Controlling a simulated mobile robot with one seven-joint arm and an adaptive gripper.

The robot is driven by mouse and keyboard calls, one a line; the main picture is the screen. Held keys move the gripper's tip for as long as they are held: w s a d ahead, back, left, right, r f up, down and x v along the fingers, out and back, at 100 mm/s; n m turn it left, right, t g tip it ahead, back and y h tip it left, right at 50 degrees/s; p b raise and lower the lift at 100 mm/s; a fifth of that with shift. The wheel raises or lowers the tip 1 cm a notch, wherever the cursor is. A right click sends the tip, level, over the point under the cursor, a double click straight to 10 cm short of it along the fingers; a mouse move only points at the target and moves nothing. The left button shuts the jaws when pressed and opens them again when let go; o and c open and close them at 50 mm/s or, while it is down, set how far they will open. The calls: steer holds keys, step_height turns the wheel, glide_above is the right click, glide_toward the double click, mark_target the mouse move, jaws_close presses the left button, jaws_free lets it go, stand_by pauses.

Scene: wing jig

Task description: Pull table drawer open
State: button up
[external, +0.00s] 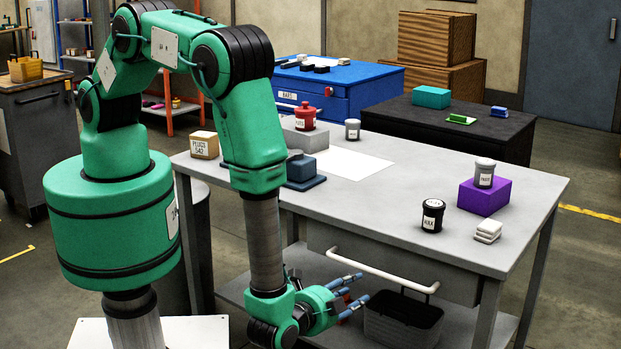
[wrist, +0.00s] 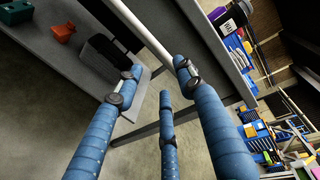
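The grey table drawer (external: 459,285) sits under the front edge of the tabletop, and I see no open gap above its front. Its long white bar handle (external: 385,270) stands out from that front. In the wrist view the handle (wrist: 143,38) slants across the top, ahead of the fingers. My gripper (external: 361,287) is low in front of the table, near the left part of the handle. Its blue fingers (wrist: 150,85) are spread apart with nothing between them. The fingers look close to the bar; contact cannot be told.
A dark bin (external: 402,325) stands on the lower shelf (external: 465,328), below the handle. A black jar (external: 432,216), a purple block (external: 483,197) and white pieces (external: 488,232) are on the tabletop (external: 400,190). A table leg (external: 486,315) stands right of the drawer.

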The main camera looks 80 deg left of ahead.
mark_target(381, 276)
steer(key=b+x, duration=0.1)
steer(key=x, duration=1.2)
steer(key=shift+w+a+f+b, duration=0.15)
steer(key=shift+w+a+b, duration=0.1)
steer(key=shift+b, duration=0.1)
steer(key=shift+c, duration=0.3)
jaws_close()
